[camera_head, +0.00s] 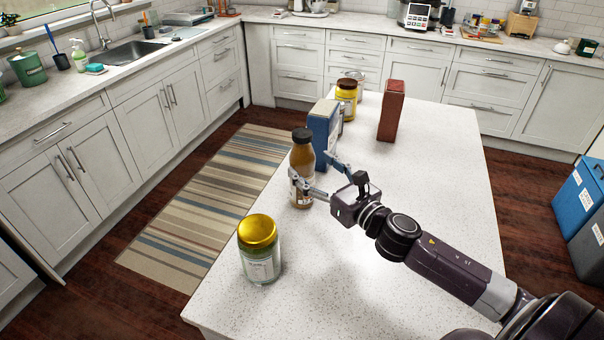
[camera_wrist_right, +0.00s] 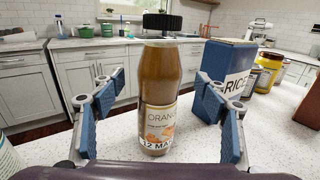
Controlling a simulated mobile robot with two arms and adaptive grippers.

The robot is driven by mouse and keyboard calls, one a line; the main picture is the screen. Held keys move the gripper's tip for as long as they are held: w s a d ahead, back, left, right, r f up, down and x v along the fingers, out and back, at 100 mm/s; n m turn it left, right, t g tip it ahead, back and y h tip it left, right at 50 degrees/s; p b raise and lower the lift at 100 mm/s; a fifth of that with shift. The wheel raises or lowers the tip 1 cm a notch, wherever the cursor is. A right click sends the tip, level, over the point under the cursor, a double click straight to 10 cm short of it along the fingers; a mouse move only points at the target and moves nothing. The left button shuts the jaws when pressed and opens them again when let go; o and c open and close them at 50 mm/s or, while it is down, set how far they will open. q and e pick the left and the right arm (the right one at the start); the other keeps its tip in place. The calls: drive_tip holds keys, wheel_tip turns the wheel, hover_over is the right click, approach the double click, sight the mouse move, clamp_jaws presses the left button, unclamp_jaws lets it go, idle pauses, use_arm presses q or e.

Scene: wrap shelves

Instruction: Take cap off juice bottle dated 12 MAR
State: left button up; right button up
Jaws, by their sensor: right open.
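The juice bottle (camera_wrist_right: 159,90) stands upright on the white island counter (camera_head: 345,265). Its label reads "ORAN" and "12 MA", with the rest curving out of sight. Its black cap (camera_wrist_right: 161,24) is on top, and the cap also shows in the head view (camera_head: 302,135). My right gripper (camera_head: 318,172) is open beside the bottle at body height, below the cap. In the right wrist view its two blue fingers (camera_wrist_right: 163,112) are spread wide, with the bottle between and beyond them. Contact with the bottle is not clear. My left gripper is not in view.
A jar with a yellow lid (camera_head: 259,250) stands nearer on the counter. A blue rice box (camera_head: 324,132) is close behind the bottle. Several jars, including a yellow one (camera_head: 346,97), and a red-brown box (camera_head: 391,110) stand farther back. The counter's right side is clear.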

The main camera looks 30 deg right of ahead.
drive_tip(key=shift+w+a+f+p, duration=0.1)
drive_tip(key=shift+w+p, duration=0.15)
drive_tip(key=shift+w, duration=0.45)
drive_tip(key=shift+w+a+r+p, duration=0.1)
drive_tip(key=shift+w+a+p, duration=0.1)
drive_tip(key=shift+w, duration=0.55)
drive_tip(key=shift+w+a+f+p, duration=0.1)
drive_tip(key=shift+w+p, duration=0.15)
drive_tip(key=shift+w, duration=0.45)
clamp_jaws()
drive_tip(key=shift+d, duration=0.1)
